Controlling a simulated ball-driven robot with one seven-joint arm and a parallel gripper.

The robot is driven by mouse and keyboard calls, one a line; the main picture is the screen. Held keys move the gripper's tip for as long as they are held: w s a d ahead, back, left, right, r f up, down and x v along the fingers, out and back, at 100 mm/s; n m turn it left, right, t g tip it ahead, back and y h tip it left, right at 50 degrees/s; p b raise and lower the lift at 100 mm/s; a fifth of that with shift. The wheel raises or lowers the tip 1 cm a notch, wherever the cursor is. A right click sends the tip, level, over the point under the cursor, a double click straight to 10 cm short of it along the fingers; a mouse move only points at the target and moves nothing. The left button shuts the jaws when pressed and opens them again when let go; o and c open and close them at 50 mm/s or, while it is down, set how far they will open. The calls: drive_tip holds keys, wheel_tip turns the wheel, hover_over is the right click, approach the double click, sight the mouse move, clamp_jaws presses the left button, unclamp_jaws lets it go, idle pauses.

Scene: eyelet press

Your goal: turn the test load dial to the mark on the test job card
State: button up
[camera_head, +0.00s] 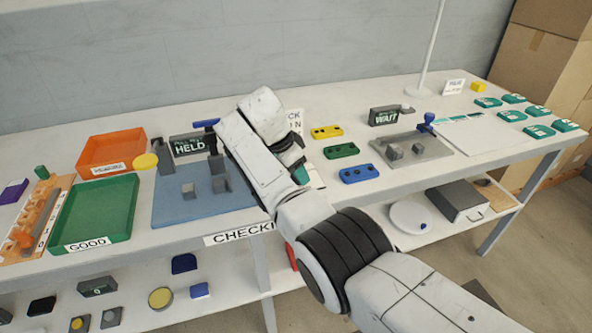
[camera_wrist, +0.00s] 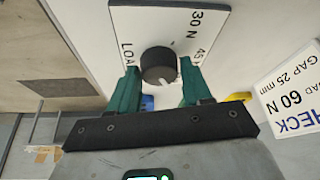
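The test load dial is a black round knob (camera_wrist: 158,65) with a white pointer line, on a white plate (camera_wrist: 128,18) lettered "LOAD", "30 N" and a partly hidden "45". In the wrist view the pointer is on the knob's lower right side. My gripper (camera_wrist: 160,85) is open, its two teal fingers on either side of the knob with narrow gaps showing. The test job card (camera_wrist: 290,100) at the right reads "CHECK", "60 N" and "GAP 25 mm". In the head view my gripper (camera_head: 300,173) hides the dial, and the card (camera_head: 295,120) is partly hidden behind my arm.
Yellow (camera_head: 327,132), green (camera_head: 341,151) and blue (camera_head: 358,174) pieces lie right of my gripper. A "HELD" press on a blue mat (camera_head: 180,211) stands left, beside the green "GOOD" tray (camera_head: 90,238). A grey "WAIT" station (camera_head: 425,147) stands at the right.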

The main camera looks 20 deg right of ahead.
drive_tip(key=o, duration=0.3)
drive_tip(key=shift+o, duration=0.2)
drive_tip(key=v, duration=1)
drive_tip(key=shift+a+r, duration=0.2)
drive_tip(key=shift+r, duration=0.15)
drive_tip(key=shift+s+f, duration=0.1)
drive_tip(key=shift+s, duration=0.05)
